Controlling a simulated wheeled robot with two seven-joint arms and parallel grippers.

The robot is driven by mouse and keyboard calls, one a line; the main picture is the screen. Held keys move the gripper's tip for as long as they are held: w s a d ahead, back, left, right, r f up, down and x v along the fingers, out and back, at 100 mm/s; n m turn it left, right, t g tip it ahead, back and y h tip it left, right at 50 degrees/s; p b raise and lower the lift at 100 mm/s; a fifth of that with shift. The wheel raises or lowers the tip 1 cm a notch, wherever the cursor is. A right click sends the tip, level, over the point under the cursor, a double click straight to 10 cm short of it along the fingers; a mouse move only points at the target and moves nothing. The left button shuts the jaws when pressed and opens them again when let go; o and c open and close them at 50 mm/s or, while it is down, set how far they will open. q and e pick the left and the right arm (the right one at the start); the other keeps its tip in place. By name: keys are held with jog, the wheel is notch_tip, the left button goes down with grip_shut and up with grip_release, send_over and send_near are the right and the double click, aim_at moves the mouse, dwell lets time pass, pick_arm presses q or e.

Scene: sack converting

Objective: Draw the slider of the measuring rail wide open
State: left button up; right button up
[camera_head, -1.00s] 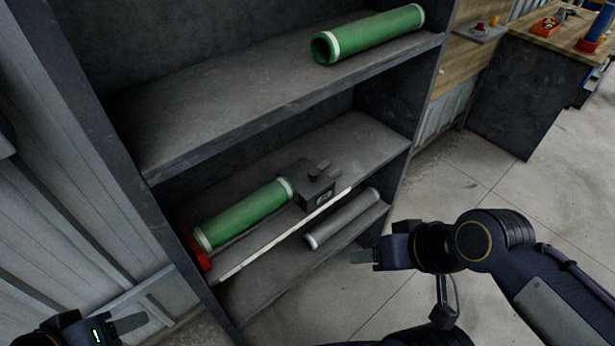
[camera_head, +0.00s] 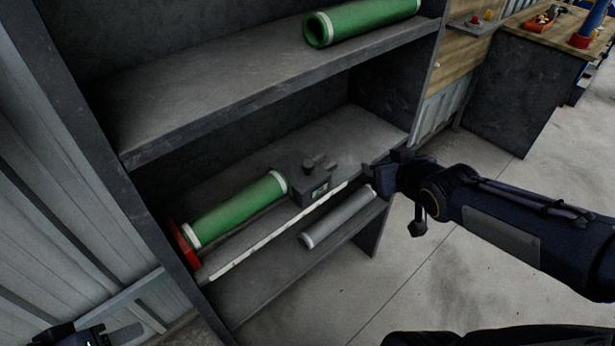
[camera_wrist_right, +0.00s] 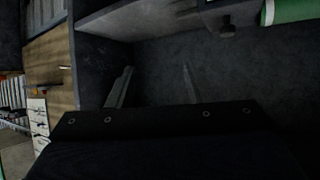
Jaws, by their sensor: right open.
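The measuring rail (camera_head: 275,234) is a pale strip along the lower shelf's front edge, with a red end stop (camera_head: 184,245) at its left. Its slider (camera_head: 308,184), a dark grey block with a knob and small display, stands at the right end of a green roll (camera_head: 237,209). My right gripper (camera_head: 380,167) is open at the shelf's right end, right of the slider and apart from it. Its two fingers also show in the right wrist view (camera_wrist_right: 155,86) with nothing between them. My left gripper (camera_head: 112,336) is partly cut off at the bottom left.
A grey roll (camera_head: 338,217) lies on the bottom shelf under the rail. Another green roll (camera_head: 362,18) lies on the upper shelf (camera_head: 220,100). The shelf's right upright (camera_head: 425,75) stands close to my right gripper.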

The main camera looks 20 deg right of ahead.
jog(key=w+f+n+t+y+b, duration=0.3)
jog(key=w+f, duration=0.1)
jog(key=w, duration=0.3)
jog(key=n+y+b, duration=0.3)
jog(key=n+y, duration=0.2)
jog(key=y, duration=0.3)
send_near(313, 169)
jog(key=x, duration=0.4)
jog(key=shift+w+f+y, duration=0.15)
jog(key=shift+w+y, duration=0.1)
jog(key=shift+y, duration=0.05)
jog(key=x, duration=0.7)
pick_arm(q)
notch_tip(313, 169, down, 7)
pick_arm(e)
jog(key=shift+c, duration=0.2)
grip_shut()
